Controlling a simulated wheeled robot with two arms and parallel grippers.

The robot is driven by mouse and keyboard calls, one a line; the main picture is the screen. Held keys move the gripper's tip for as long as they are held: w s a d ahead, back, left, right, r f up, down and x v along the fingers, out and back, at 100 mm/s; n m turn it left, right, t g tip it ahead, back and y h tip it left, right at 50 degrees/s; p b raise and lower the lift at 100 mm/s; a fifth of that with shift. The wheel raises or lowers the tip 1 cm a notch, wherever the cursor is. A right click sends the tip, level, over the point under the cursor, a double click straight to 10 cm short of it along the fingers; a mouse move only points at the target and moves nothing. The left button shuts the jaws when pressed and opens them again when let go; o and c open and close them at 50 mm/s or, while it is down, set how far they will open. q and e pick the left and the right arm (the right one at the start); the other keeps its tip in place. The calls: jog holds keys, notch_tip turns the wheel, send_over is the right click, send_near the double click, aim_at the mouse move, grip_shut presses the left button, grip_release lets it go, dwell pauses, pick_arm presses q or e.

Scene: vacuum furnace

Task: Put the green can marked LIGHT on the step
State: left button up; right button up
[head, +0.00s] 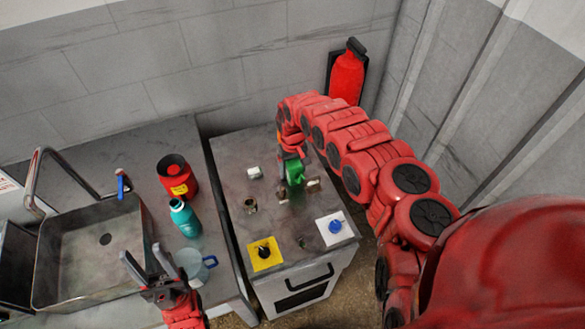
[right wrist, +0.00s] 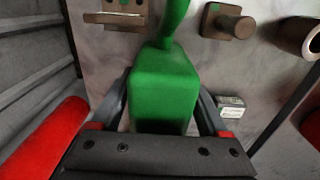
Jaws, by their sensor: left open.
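The green can (head: 294,172) is over the back right of the grey cabinet top, at my right gripper. In the right wrist view the green can (right wrist: 164,92) fills the middle, its curved green neck pointing up the picture. My right gripper (right wrist: 164,95) has a finger against each side of it; the fingertips are partly hidden. No LIGHT marking is readable, and I cannot tell whether the can touches the surface. I cannot single out the step for sure. My left gripper (head: 143,252) is open and empty over the left counter.
On the cabinet top are brown metal pieces (head: 312,186), a small white box (head: 254,172), a yellow plate with a black knob (head: 265,253) and a white plate with a blue knob (head: 335,227). A teal bottle (head: 184,217), red can (head: 175,177) and clear jug (head: 191,267) stand left.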

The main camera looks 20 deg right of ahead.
jog(key=shift+o, duration=0.7)
jog(key=shift+r, duration=0.1)
